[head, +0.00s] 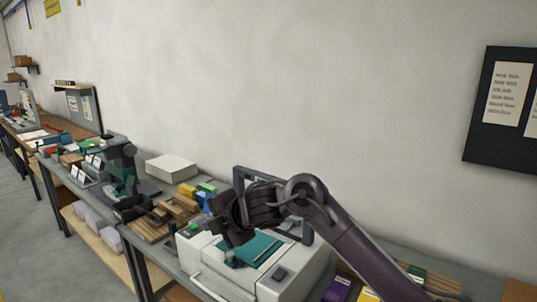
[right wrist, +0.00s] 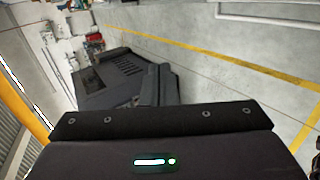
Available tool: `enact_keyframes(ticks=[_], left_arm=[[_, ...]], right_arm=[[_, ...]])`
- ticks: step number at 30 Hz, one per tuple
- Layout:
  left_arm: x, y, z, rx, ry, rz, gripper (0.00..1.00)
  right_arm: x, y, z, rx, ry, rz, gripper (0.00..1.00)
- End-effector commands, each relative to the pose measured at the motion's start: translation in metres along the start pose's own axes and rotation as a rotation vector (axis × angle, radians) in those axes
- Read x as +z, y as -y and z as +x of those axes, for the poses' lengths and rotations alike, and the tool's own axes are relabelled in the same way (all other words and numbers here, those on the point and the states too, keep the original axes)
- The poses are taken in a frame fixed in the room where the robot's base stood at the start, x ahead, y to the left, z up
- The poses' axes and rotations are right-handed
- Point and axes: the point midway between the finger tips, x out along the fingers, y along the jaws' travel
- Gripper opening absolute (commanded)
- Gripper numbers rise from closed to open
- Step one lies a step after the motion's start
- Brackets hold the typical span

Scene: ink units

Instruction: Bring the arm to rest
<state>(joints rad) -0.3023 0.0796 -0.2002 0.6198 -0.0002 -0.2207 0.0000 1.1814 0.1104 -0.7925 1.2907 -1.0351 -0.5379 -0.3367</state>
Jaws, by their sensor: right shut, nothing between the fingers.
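My right arm (head: 345,235) comes in from the lower right in the head view, bent over the workbench. My right gripper (head: 232,228) hangs dark and shut above a white machine with a teal panel (head: 255,248), with nothing held. I cannot tell how close the fingertips are to the panel. In the right wrist view a dark housing (right wrist: 160,150) of mine with a green light fills the bottom. The fingers cannot be made out there. My left gripper is not in view.
On the grey bench, wooden strips (head: 150,228), a white box (head: 171,168) and a dark upright device (head: 120,160) stand left of the machine. A dark frame (head: 240,178) rises behind my gripper. A notice board (head: 502,105) hangs on the wall. Open floor (head: 30,225) lies at the left.

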Motion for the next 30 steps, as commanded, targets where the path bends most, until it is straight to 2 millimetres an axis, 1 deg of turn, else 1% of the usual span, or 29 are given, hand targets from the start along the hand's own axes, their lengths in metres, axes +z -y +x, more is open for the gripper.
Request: enact_keyframes(ticks=[1, 4, 11, 14, 17, 20, 23, 24, 26, 27, 29, 30], left_arm=[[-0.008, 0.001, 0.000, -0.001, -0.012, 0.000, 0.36], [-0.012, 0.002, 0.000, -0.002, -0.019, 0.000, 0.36], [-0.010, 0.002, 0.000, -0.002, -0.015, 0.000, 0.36], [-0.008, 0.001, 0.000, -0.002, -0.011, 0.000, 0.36], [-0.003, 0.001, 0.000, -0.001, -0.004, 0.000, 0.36], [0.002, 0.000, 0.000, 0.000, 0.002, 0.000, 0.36], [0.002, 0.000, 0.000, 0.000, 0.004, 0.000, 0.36], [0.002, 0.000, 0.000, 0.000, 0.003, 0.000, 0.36], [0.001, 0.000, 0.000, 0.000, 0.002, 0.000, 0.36], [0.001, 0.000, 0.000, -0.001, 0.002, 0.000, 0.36], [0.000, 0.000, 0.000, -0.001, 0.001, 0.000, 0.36], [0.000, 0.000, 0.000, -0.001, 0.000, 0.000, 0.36]], right_arm=[[-0.001, 0.004, 0.002, 0.005, 0.000, 0.018, 0.00], [-0.004, 0.010, 0.005, 0.017, 0.004, 0.054, 0.00], [-0.010, 0.031, 0.010, 0.058, 0.021, 0.187, 0.00], [-0.012, 0.045, 0.011, 0.077, 0.036, 0.271, 0.00], [-0.012, 0.064, 0.010, 0.096, 0.060, 0.384, 0.00], [-0.010, 0.092, 0.005, 0.113, 0.102, 0.544, 0.00], [-0.004, 0.130, -0.007, 0.122, 0.167, 0.745, 0.00], [-0.001, 0.147, -0.014, 0.122, 0.198, 0.828, 0.00], [0.004, 0.175, -0.025, 0.116, 0.248, 0.954, 0.00], [0.006, 0.195, -0.034, 0.110, 0.284, 1.038, 0.00], [0.009, 0.226, -0.049, 0.095, 0.344, 1.164, 0.00], [0.010, 0.247, -0.060, 0.083, 0.385, 1.247, 0.00]])
